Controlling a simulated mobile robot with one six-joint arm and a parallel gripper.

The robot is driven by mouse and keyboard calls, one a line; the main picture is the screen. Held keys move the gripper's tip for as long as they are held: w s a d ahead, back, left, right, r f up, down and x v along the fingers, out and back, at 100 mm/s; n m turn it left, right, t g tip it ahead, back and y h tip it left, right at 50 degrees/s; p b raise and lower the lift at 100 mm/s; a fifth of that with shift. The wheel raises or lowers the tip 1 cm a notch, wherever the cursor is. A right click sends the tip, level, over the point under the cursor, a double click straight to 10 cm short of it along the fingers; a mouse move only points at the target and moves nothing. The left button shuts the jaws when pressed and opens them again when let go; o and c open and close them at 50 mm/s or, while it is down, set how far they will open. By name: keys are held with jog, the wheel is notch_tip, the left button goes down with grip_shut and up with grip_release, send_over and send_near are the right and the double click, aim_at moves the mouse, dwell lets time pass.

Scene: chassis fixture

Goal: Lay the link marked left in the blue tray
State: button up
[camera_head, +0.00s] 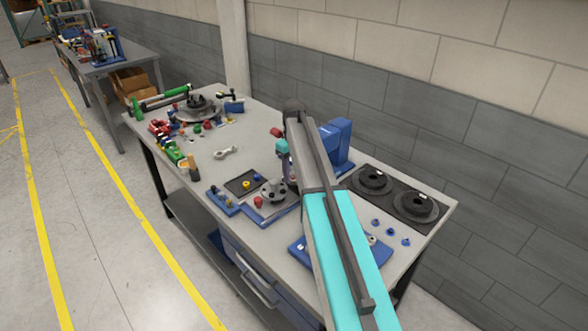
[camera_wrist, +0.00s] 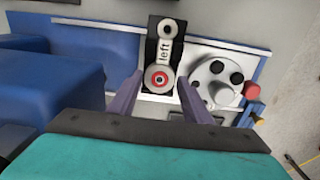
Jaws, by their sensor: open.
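The link marked left (camera_wrist: 163,58) is a pale bar with a ring at each end. It lies on a black plate (camera_wrist: 152,48) in the wrist view, and a red ring shows at its lower end. My gripper (camera_wrist: 161,88) is open, its two fingers on either side of the link's lower end. I cannot tell how far the fingers are above it. In the head view my arm hides this link. A blue tray-like piece (camera_head: 298,246) shows partly behind my arm in the head view; I cannot tell whether it is the blue tray.
A grey hub (camera_wrist: 218,82) with dark holes and a red knob (camera_wrist: 252,91) stand right of the link. A large blue block (camera_wrist: 52,88) is at left. On the bench are a loose grey link (camera_head: 225,152), two dark discs (camera_head: 415,204) and small blue parts (camera_head: 390,232).

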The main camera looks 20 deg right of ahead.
jog(key=shift+f, duration=0.45)
jog(key=shift+c, duration=0.6)
jog(key=c, duration=0.6)
jog(key=shift+o, duration=0.2)
jog(key=shift+r, duration=0.15)
jog(key=shift+r+p, duration=0.35)
jog(key=shift+r, duration=0.1)
jog(key=shift+r+p, duration=0.3)
jog(key=shift+r, duration=0.25)
jog(key=shift+r+p, duration=0.65)
jog(key=shift+r, duration=0.75)
